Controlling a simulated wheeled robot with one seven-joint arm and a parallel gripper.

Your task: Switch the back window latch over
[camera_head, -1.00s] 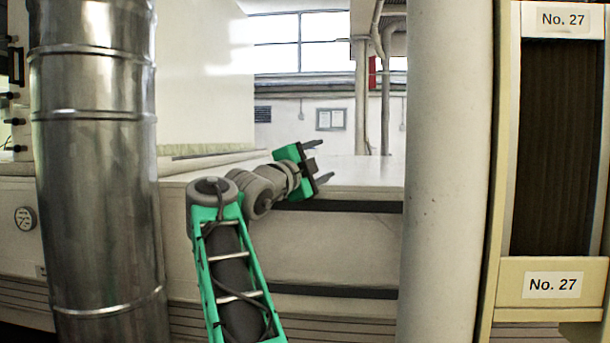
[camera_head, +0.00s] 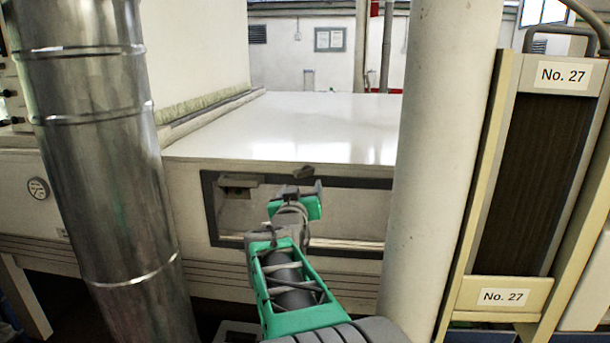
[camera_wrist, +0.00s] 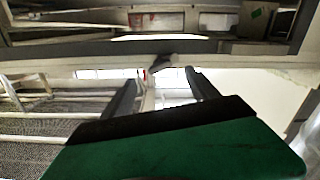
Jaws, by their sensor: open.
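The window is a dark-framed pane (camera_head: 345,205) in the front of the pale machine. A small dark grey piece that looks like its latch (camera_head: 303,172) sits at the top bar of the frame; which way it is turned I cannot tell. In the wrist view the latch (camera_wrist: 160,62) shows at the frame edge, beyond and between the fingertips. My gripper (camera_head: 304,186) is in front of the window, just below the latch, and hides part of the pane. In the wrist view my gripper (camera_wrist: 155,80) is open, with nothing between its fingers.
A shiny metal duct (camera_head: 95,150) stands at the left and a pale round column (camera_head: 440,130) at the right of the window. A small bracket (camera_head: 237,187) is at the frame's upper left. The machine's white top (camera_head: 290,125) is clear. A panel marked No. 27 (camera_head: 530,170) stands far right.

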